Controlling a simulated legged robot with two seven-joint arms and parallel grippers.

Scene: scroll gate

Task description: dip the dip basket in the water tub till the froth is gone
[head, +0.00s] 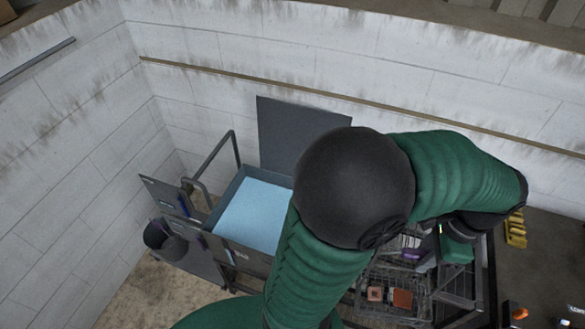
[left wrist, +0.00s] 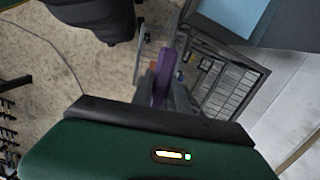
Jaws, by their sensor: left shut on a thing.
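The water tub (head: 252,212) is a grey rectangular tank full of flat pale blue liquid, left of centre in the head view. My left arm crosses in front of its right part. My left gripper (head: 418,252) is to the right of the tub, shut on a purple handle (head: 410,254). The handle also shows in the left wrist view (left wrist: 164,78), in front of the gripper body. A wire basket (head: 390,308) with orange-red blocks is below it, partly hidden by my arm. I cannot tell whether the handle belongs to this basket. No froth can be made out. My right gripper is out of view.
A dark upright panel (head: 295,132) stands behind the tub, and a bent rail (head: 212,165) is at its left. A dark bucket (head: 165,242) is further left. Pale block walls close off the back and left. Yellow pieces (head: 515,230) lie at the far right.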

